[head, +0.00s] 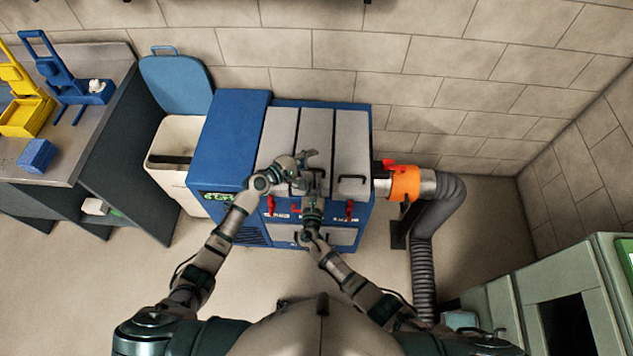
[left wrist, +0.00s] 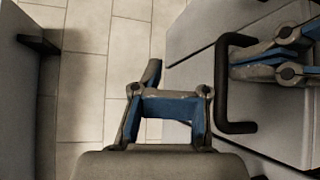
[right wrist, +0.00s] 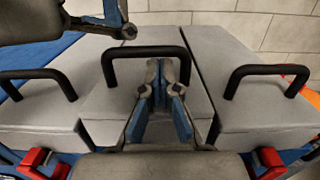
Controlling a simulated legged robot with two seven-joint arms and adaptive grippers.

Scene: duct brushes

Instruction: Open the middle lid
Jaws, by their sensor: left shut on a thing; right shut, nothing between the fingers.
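The middle lid (head: 316,130) is a long grey panel on the blue machine, flush with its neighbours in the head view. Its black handle (right wrist: 145,50) stands near its front end in the right wrist view. My right gripper (right wrist: 167,75) is shut and empty, its tips at the handle's opening; I cannot tell if they touch it. It also shows in the left wrist view (left wrist: 285,60). My left gripper (head: 303,160) is over the lids beside the right one. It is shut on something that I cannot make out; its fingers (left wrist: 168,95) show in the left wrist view.
The left lid (right wrist: 40,120) and right lid (right wrist: 260,100) have similar handles. Red latches (right wrist: 268,160) sit at the front. An orange collar (head: 404,184) and grey hose (head: 422,250) are to the right. A white bin (head: 175,140) with a raised blue lid is left.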

